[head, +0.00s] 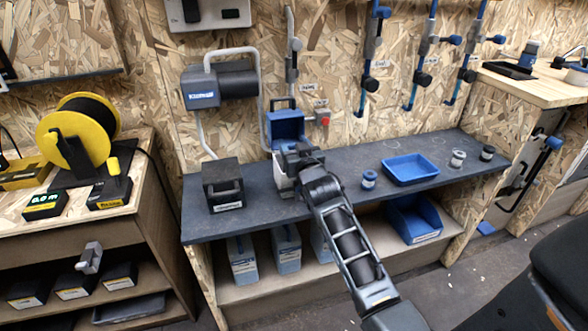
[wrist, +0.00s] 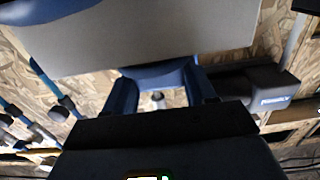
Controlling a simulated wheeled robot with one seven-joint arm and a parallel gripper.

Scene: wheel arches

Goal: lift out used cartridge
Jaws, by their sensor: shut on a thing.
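A grey-white machine with a blue lid (head: 287,130), standing open, sits on the dark bench top against the wall. My gripper (head: 292,160) is at its opening, just in front of the lid, and covers the inside of the machine. In the wrist view a broad pale grey body with a blue edge (wrist: 165,32) fills the top. The two dark blue fingers of my gripper (wrist: 162,76) reach up to a blue part beneath it. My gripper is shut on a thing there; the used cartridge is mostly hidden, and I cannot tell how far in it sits.
A dark box-shaped holder (head: 222,184) stands left of the machine. A blue tray (head: 410,169) lies to the right, with small cylinders (head: 369,180) beside it. A grey unit (head: 222,86) with a bent pipe is on the wall. A blue bin (head: 413,218) stands below.

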